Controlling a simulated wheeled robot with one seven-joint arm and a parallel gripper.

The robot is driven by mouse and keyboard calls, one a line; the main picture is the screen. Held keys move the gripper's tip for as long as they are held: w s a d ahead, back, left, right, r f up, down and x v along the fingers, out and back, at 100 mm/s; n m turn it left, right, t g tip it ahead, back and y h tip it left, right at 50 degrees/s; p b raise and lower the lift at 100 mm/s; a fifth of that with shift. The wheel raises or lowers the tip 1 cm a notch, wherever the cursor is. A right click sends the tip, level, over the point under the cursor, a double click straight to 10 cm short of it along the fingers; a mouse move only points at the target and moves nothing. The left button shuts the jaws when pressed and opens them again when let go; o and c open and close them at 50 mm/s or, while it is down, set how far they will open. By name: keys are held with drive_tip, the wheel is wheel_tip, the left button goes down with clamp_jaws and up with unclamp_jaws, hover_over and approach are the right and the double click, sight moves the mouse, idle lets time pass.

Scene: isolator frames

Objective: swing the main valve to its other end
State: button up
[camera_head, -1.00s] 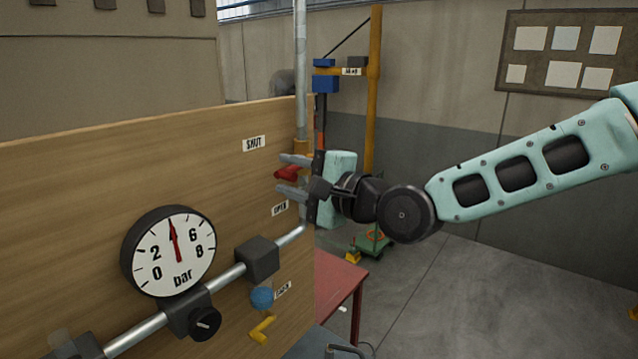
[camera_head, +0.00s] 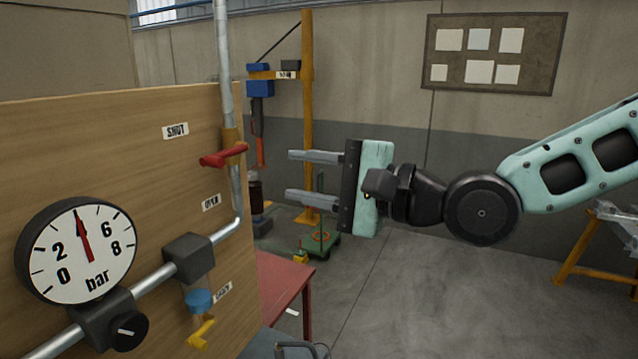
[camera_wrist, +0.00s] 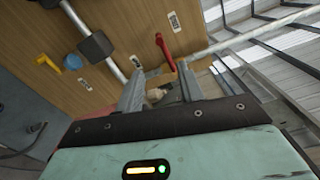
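The main valve's red lever (camera_head: 222,156) sits on the vertical grey pipe at the right edge of the wooden panel. It lies across the pipe, between the SHUT label (camera_head: 176,131) above and the OPEN label (camera_head: 211,202) below. In the wrist view the red lever (camera_wrist: 165,50) shows beyond the fingertips. My gripper (camera_head: 290,176) is open and empty, to the right of the lever in the head view and clear of it. Its two fingers point left toward the panel, one above the other.
A pressure gauge (camera_head: 79,250) with its needle near 4, a black knob (camera_head: 126,331), a blue handle (camera_head: 198,301) and a yellow lever (camera_head: 201,334) are lower on the panel. A red table (camera_head: 285,283) stands below.

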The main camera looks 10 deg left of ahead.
drive_tip(key=shift+v, duration=0.85)
drive_tip(key=s+d+f+n+g+h+b, duration=0.1)
drive_tip(key=s+f+n+h, duration=0.15)
drive_tip(key=f, duration=0.55)
drive_tip(key=s+d+f+n+g+h+b, duration=0.1)
drive_tip(key=s+f+n+h+b, duration=0.2)
drive_tip(key=f, duration=0.4)
drive_tip(key=s+d+f+n+g+h, duration=0.15)
drive_tip(key=f+h, duration=0.25)
drive_tip(key=f, duration=0.4)
drive_tip(key=s+d+f+n+g+h+b, duration=0.2)
drive_tip(key=s+d+n+h, duration=0.5)
drive_tip(key=s+d, duration=0.5)
drive_tip(key=d+f+b, duration=0.1)
drive_tip(key=d, duration=0.2)
drive_tip(key=shift+s+f+g+b, duration=0.25)
drive_tip(key=shift+s+g+b, duration=0.05)
drive_tip(key=shift+s+g, duration=0.1)
drive_tip(key=shift+a, duration=0.1)
